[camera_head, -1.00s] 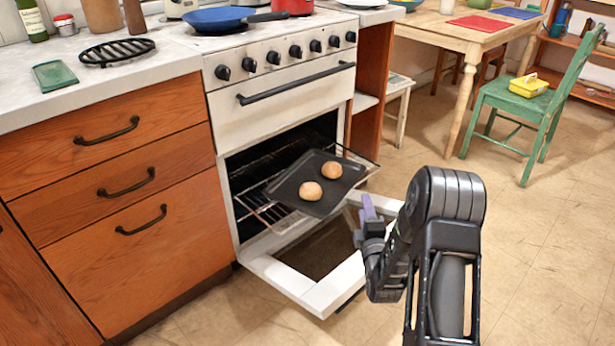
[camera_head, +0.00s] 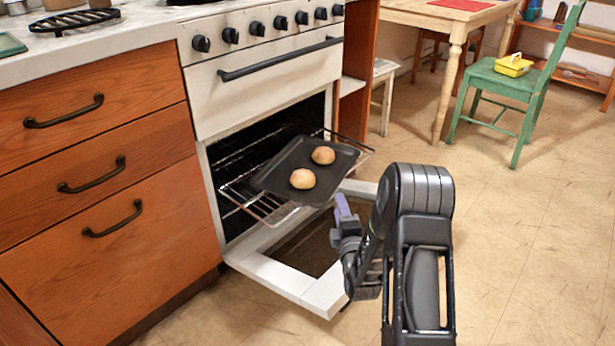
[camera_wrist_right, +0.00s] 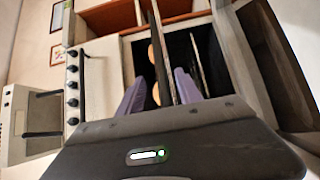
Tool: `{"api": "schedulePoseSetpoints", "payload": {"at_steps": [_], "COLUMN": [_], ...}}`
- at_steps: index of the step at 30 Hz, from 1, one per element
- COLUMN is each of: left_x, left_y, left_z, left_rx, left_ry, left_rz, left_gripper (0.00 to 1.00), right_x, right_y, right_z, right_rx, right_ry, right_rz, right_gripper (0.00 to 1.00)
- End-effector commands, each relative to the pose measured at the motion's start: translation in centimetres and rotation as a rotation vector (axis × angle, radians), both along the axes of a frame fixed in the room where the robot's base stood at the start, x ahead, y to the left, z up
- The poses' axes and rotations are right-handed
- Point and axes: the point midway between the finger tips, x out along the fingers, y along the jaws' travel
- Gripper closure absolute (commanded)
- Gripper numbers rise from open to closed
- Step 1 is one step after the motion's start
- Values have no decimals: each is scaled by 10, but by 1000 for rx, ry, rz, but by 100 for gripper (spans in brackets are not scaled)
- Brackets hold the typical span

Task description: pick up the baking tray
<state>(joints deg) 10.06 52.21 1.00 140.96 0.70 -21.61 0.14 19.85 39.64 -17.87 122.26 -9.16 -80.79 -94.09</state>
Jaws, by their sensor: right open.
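The dark baking tray (camera_head: 275,178) rests on the wire oven rack (camera_head: 262,205), partly out of the open oven, with two round buns (camera_head: 303,178) on it. My right gripper (camera_head: 342,208) is in front of the tray's near right side, apart from it in the head view. In the right wrist view, its two purple fingers (camera_wrist_right: 160,90) are spread, with the tray's edge (camera_wrist_right: 163,55) and the buns showing between and beyond them. I cannot tell there whether the tray lies fully between the fingers. My left gripper is not in view.
The oven door (camera_head: 290,280) is folded down below the rack, under my right arm. Wooden drawers (camera_head: 90,180) stand left of the oven. A green chair (camera_head: 515,85) and wooden table (camera_head: 450,20) stand behind at right; the floor right of the oven is clear.

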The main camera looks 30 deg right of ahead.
Motion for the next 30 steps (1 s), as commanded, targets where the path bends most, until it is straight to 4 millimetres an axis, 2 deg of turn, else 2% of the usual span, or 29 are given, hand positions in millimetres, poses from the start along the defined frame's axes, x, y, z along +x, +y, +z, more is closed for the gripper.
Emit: {"api": "schedulePoseSetpoints", "payload": {"at_steps": [9, 17, 26, 30], "left_x": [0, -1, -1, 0], "left_y": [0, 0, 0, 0], "left_z": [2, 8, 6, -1], "left_rx": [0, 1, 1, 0], "left_ry": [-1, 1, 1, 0], "left_rz": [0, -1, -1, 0], "left_gripper": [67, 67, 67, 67], "right_x": [1, 23, 24, 33], "right_y": [-1, -10, -11, -16], "right_z": [1, 2, 0, -2], "right_rx": [0, 0, 0, -1], "right_ry": [0, -1, -1, -3], "right_rz": [0, 0, 0, -1], "right_gripper": [58, 58, 58, 58]}}
